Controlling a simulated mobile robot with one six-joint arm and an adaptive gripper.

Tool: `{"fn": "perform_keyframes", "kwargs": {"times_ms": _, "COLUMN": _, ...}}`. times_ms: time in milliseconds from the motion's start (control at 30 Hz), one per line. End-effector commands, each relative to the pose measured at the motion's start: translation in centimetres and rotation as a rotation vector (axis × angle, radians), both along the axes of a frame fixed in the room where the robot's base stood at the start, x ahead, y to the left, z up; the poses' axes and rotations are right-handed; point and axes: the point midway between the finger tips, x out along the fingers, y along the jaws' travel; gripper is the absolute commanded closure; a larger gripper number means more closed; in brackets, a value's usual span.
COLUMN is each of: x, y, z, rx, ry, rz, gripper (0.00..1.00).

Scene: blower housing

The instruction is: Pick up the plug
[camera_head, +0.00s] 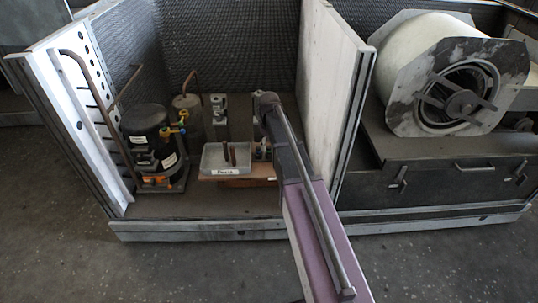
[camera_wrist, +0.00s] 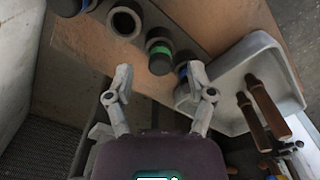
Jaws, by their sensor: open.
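Several short cylinders stand on a brown wooden board (camera_wrist: 215,22) in the wrist view. A black one with a green band (camera_wrist: 160,50) is just beyond the gap between my fingertips. A dark one with a blue band (camera_wrist: 186,62) is partly hidden behind my right finger. A grey hollow ring (camera_wrist: 125,21) and another blue-banded cylinder (camera_wrist: 72,5) are further left. I cannot tell which is the plug. My gripper (camera_wrist: 160,72) is open, with nothing between its fingers. In the head view my arm hides most of this group; a small part (camera_head: 260,150) shows.
A pale tray (camera_wrist: 275,50) holding brown rods (camera_wrist: 268,108) sits right of my gripper, close to the right finger. In the head view, a black compressor (camera_head: 150,145) stands left and a white partition (camera_head: 328,85) right. A large blower housing (camera_head: 450,75) lies beyond the partition.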

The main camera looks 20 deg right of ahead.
Motion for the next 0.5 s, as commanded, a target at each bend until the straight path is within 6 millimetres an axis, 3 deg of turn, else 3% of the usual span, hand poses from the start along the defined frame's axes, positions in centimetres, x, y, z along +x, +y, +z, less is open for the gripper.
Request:
{"fn": "perform_keyframes", "kwargs": {"times_ms": 200, "x": 0.0, "y": 0.0, "z": -1.8, "rx": 0.000, "ry": 0.000, "rz": 0.000, "gripper": 0.30}}
{"fn": "perform_keyframes", "kwargs": {"times_ms": 500, "x": 0.0, "y": 0.0, "z": -2.1, "rx": 0.000, "ry": 0.000, "rz": 0.000, "gripper": 0.30}}
